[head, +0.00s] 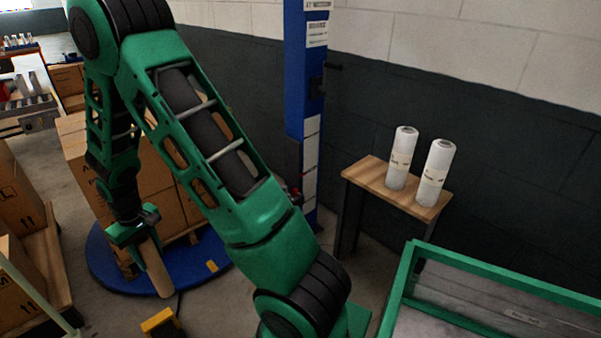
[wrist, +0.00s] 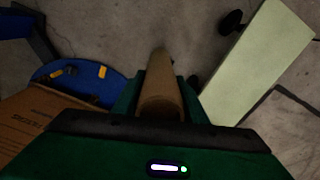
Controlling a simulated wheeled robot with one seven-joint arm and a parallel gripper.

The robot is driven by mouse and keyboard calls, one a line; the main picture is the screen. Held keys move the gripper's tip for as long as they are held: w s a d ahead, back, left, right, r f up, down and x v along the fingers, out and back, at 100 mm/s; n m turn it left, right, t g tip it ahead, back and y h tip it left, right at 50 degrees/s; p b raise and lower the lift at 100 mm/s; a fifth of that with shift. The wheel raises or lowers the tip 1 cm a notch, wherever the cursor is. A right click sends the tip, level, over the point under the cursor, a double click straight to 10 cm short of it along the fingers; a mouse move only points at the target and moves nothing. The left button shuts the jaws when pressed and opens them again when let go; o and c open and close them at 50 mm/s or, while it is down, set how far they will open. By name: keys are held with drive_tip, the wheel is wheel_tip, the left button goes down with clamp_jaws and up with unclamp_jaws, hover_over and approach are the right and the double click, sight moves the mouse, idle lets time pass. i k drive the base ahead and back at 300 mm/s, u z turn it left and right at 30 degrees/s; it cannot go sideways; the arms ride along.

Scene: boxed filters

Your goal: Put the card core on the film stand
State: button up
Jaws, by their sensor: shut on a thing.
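The card core, a brown cardboard tube (head: 156,268), hangs tilted from my gripper (head: 137,230) at the left of the head view. My gripper is shut on it near its upper end. In the wrist view the core (wrist: 161,92) points away from the jaws, with its near end between them. The film stand, a small wooden-topped table (head: 371,174), stands right of centre against the wall, well away from my gripper. Two white film rolls (head: 403,158) (head: 435,173) stand upright on it, towards its right side. The left part of its top is bare.
A blue round turntable (head: 108,278) carrying stacked cartons (head: 165,200) lies behind my gripper. A blue column (head: 306,100) stands between it and the stand. A green-framed table (head: 405,275) is at the lower right. More cartons (head: 22,200) are at the left edge.

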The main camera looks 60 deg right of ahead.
sight(366, 170)
drive_tip(key=z, duration=1.85)
